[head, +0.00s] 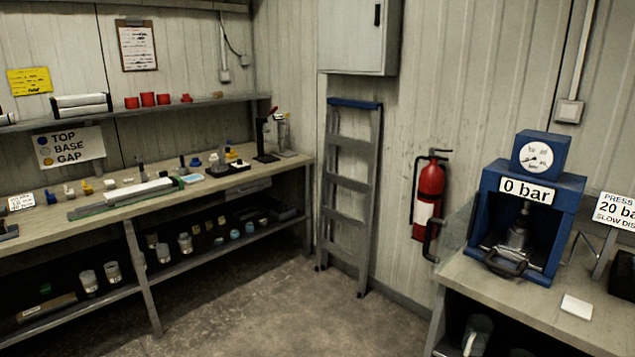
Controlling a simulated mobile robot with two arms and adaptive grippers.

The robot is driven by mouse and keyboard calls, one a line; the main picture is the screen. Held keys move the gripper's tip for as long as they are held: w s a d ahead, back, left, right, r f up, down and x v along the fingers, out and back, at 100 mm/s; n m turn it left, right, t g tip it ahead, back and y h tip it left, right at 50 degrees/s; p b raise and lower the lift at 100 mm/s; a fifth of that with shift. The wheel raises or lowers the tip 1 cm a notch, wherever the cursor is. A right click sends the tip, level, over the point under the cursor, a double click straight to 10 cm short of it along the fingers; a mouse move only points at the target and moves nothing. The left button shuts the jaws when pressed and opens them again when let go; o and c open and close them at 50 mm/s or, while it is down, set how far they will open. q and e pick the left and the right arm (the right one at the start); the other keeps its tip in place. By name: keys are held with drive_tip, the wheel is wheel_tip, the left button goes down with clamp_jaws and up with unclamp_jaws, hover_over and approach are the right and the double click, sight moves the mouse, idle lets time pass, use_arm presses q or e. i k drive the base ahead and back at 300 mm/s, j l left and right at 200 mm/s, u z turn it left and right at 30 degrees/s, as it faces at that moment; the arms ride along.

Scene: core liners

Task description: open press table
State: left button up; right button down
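The press table (480,282) is a bench with a light top at the right edge of the head view, partly cut off by the frame. On it stands a blue press (574,222) with a round gauge (536,157) on top and a white "0 bar" label (526,189). A grey metal part (517,236) stands inside the press opening, and a dark handle (505,263) shows at its front. Neither of my grippers is in view.
A long workbench (215,196) with small parts runs along the left wall. A folding ladder (348,200) and a red fire extinguisher (428,195) are at the back wall. The concrete floor (285,310) between the benches is clear. A white pad (577,307) lies before the press.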

sight(537, 259)
drive_tip(key=j+z, duration=0.1)
drive_tip(key=z, duration=0.75)
drive_tip(key=i+j+z, duration=0.1)
drive_tip(key=j+z, duration=0.65)
drive_tip(key=j, duration=0.15)
drive_tip(key=j+z, duration=0.4)
drive_tip(key=k+j, duration=0.1)
drive_tip(key=j, duration=0.5)
drive_tip(key=j+z, duration=0.1)
drive_tip(key=j, duration=0.5)
drive_tip(key=k+j, duration=0.15)
drive_tip(key=j, duration=0.45)
